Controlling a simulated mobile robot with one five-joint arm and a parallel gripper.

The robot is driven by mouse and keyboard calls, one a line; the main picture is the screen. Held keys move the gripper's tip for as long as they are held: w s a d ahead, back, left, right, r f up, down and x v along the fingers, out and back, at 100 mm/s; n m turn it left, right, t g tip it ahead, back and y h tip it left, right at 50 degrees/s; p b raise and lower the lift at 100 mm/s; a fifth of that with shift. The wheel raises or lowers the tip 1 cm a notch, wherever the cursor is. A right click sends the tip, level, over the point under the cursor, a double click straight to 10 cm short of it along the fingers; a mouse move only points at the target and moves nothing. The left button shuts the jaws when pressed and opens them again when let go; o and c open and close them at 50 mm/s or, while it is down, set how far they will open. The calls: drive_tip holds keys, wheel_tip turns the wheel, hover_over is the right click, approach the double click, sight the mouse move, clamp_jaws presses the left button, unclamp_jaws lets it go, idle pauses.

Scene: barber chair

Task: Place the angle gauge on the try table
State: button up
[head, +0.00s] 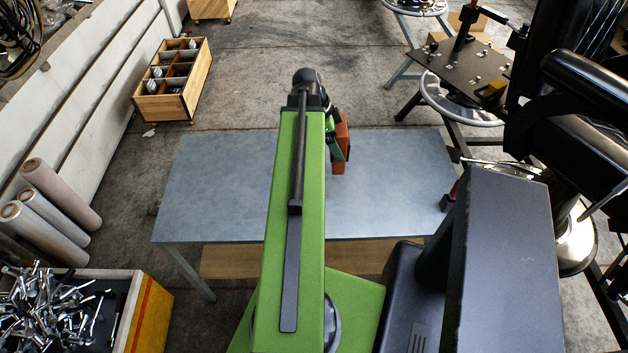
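A blue-grey table (390,200), which I take for the try table, stands in the middle of the head view. My green arm reaches over it and hides part of its top. An orange-red, block-like thing (341,150) shows at the arm's far end, above or on the table top. I cannot tell whether it is the angle gauge. My gripper (334,143) is close beside it and mostly hidden by the arm. I cannot see whether the fingers are open or closed on it. No other thing is clearly the angle gauge.
The table top is bare left and right of my arm. A black barber chair (590,145) stands close on the right. A dark plate (460,65) with small parts is behind. A wooden divided crate (175,80), rolls (60,195) and a metal-parts bin (150,310) are left.

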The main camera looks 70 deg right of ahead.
drive_tip(key=w+d+f+b, duration=0.1)
drive_tip(key=w+f+b, duration=1)
drive_tip(key=shift+w+d, duration=0.3)
drive_tip(key=shift+d, duration=0.05)
drive_tip(key=o, duration=1.3)
drive_tip(key=shift+f, duration=0.1)
drive_tip(key=shift+c, duration=0.2)
drive_tip(key=p+v, duration=1.1)
drive_tip(key=v, duration=0.1)
